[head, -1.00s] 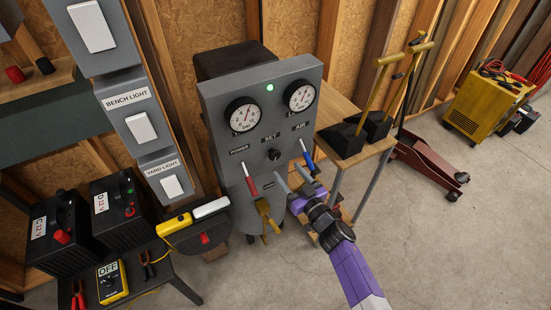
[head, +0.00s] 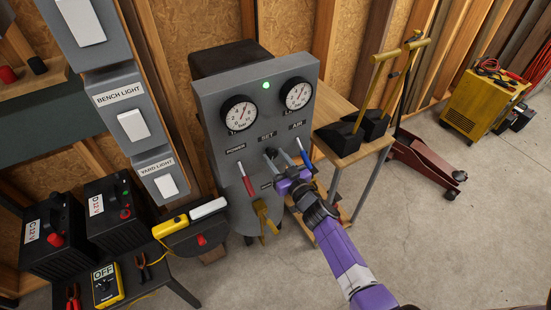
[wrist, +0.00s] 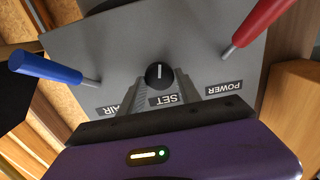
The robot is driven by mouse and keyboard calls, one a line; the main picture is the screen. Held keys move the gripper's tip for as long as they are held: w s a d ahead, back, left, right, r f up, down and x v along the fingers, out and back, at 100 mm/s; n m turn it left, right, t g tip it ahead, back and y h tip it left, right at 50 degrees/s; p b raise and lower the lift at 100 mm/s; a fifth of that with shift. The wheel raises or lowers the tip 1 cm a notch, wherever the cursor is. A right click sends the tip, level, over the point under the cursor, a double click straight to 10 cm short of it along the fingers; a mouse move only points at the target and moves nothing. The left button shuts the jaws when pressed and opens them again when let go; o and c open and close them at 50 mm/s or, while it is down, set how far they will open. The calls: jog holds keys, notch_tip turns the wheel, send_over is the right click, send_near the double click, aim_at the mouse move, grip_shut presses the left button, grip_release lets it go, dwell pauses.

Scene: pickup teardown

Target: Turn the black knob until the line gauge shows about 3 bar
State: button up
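The black knob (head: 270,153) sits on the grey panel (head: 213,133), under the SET label. In the wrist view the knob (wrist: 159,75) shows a white mark that is about upright. My gripper (head: 277,157) is open, with its two fingers on either side of the knob; small gaps seem to show, and I cannot tell whether they touch it. Two round white gauges are on the panel, a left gauge (head: 240,115) and a right gauge (head: 297,94). Their captions and needle readings are too small to read, so I cannot tell which is the line gauge.
A red-handled lever (head: 246,182) under POWER and a blue-handled lever (head: 305,158) under AIR flank the knob. A green lamp (head: 266,86) glows at the panel's top. A yellow valve handle (head: 264,215) hangs below. Open concrete floor lies to the right.

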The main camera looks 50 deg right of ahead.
grip_shut()
jog(key=shift+n, duration=0.3)
jog(key=n, duration=0.2)
jog(key=shift+a+n, duration=0.1)
jog(key=shift+n, duration=0.3)
jog(key=n+b, duration=0.1)
jog(key=n, duration=0.2)
jog(key=shift+f+n, duration=0.1)
jog(key=shift+n, duration=0.2)
jog(key=n+b, duration=0.1)
jog(key=n, duration=0.5)
jog(key=shift+a+b, duration=0.1)
jog(key=shift+b, duration=0.25)
jog(key=shift+n, duration=0.3)
jog(key=o, duration=0.7)
grip_release()
